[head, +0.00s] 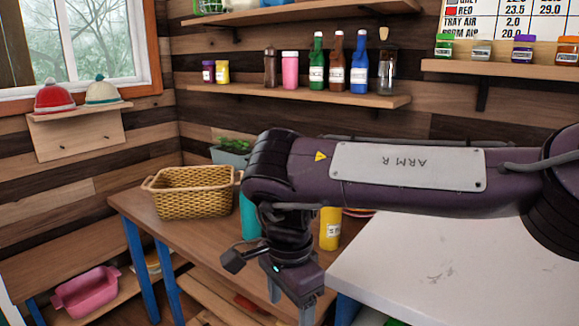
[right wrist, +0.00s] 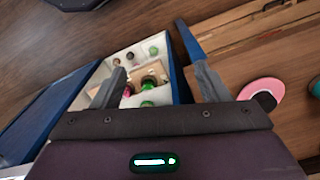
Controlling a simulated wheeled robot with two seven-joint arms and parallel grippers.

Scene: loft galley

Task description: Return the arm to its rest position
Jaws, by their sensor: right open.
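My right arm (head: 410,178), labelled ARM R, reaches in from the right across the head view. Its gripper (head: 290,303) points down in front of the wooden table and the white counter. In the right wrist view the two fingers of this gripper (right wrist: 160,76) stand wide apart with nothing between them. Behind them, lower down, is an open white-lined container (right wrist: 103,72) with blue sides and several bottles inside. My left gripper is not in view.
A wicker basket (head: 194,192), a teal item (head: 249,217) and a yellow jar (head: 330,229) stand on the wooden table (head: 150,212), close behind my right arm. The white counter (head: 440,275) is bare where visible. A wall shelf (head: 290,94) holds several bottles. A pink tub (head: 87,291) sits low left.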

